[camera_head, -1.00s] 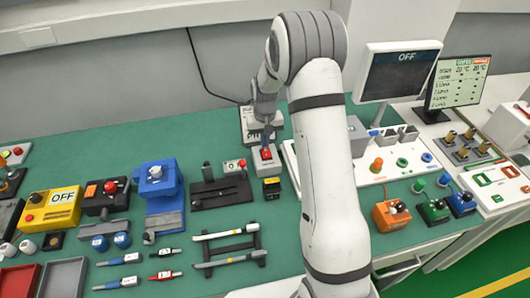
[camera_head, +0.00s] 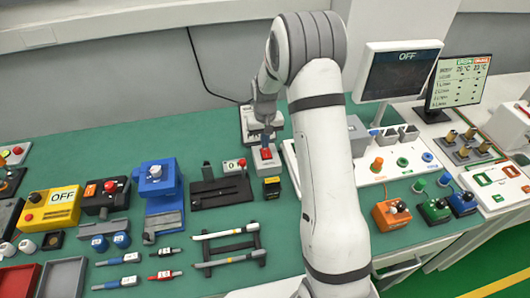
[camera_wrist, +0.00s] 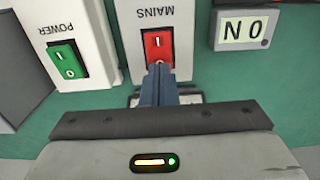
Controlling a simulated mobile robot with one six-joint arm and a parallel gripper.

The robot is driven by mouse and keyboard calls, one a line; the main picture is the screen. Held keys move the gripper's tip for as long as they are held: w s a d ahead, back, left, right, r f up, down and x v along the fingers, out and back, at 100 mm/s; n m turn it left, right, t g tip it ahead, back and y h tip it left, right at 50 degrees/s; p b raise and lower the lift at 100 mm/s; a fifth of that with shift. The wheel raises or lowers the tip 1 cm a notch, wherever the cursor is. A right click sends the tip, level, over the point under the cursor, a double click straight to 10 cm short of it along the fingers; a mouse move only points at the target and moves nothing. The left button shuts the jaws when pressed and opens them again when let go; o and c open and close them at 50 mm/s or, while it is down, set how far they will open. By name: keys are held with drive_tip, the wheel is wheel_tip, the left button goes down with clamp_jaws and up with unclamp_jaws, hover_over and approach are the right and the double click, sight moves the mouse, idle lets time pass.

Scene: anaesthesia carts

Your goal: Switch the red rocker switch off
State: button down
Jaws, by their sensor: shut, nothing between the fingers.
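The red rocker switch (camera_wrist: 158,44) sits on a white housing marked MAINS, which appears upside down in the wrist view. Its "I" mark shows; the end nearer my gripper is covered by the fingertips. In the head view the switch (camera_head: 266,154) is just below my gripper (camera_head: 266,139). My gripper (camera_wrist: 160,74) is shut and empty, its tips over the near end of the rocker. I cannot tell whether they touch it. A small display (camera_wrist: 243,30) beside the housing reads ON, upside down.
A green rocker switch (camera_wrist: 66,60) on a white POWER housing stands close on the left in the wrist view. In the head view, a black slider unit (camera_head: 221,190) and a small yellow-and-black box (camera_head: 272,187) are nearby. A screen (camera_head: 398,74) reads OFF.

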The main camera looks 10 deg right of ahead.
drive_tip(key=shift+f+b, duration=0.5)
drive_tip(key=shift+f, duration=0.25)
drive_tip(key=shift+r+p, duration=1.8)
drive_tip(key=shift+r, duration=1.75)
drive_tip(key=s+r+t+b, duration=0.2)
drive_tip(key=s+r, duration=1.2)
drive_tip(key=s+r+t+b, duration=0.1)
drive_tip(key=s+r, duration=0.1)
drive_tip(key=s, duration=1.5)
drive_tip(key=shift+s+a, duration=0.15)
drive_tip(key=shift+s, duration=0.05)
